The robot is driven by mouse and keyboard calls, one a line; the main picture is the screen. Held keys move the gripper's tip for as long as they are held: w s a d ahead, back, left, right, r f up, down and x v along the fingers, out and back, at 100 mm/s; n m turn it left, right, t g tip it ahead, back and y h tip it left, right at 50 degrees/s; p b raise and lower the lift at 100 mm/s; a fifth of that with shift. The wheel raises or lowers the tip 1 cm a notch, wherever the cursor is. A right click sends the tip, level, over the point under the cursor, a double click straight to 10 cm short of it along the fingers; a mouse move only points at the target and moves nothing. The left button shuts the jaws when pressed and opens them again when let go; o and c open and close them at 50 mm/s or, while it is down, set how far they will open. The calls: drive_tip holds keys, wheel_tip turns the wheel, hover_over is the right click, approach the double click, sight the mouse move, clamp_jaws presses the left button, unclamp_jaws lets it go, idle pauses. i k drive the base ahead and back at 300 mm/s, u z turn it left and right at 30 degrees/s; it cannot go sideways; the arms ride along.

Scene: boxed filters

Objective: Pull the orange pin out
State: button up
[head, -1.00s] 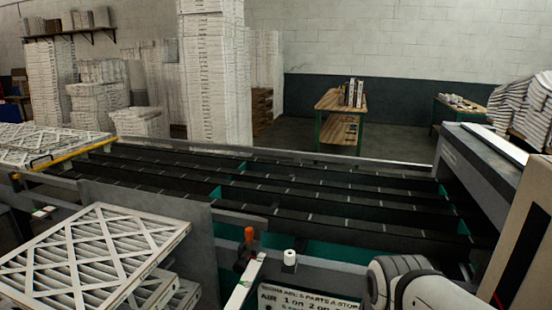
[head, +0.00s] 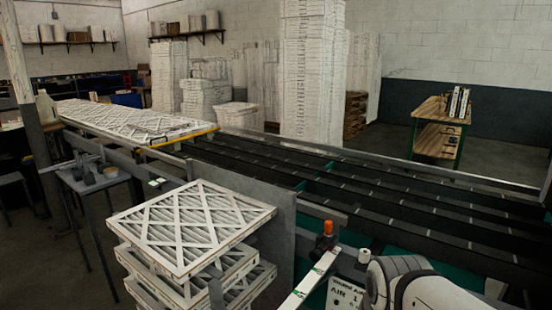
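The orange pin (head: 328,228) shows in the head view, low and right of centre. It stands upright in a dark holder (head: 325,243) on the near side of the conveyor frame. A pale bar (head: 308,281) slopes down to the left just below it. Part of my own white arm shows at the bottom right, apart from the pin. My gripper is not in view.
A stack of white pleated filters (head: 195,225) stands left of the pin. The conveyor (head: 400,200) with dark belts runs behind it. More filters (head: 130,122) lie at its far left end. A small side table (head: 95,182) stands at left.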

sight(329, 225)
drive_tip(key=z, duration=0.05)
drive_tip(key=i, duration=1)
drive_tip(key=u, duration=0.05)
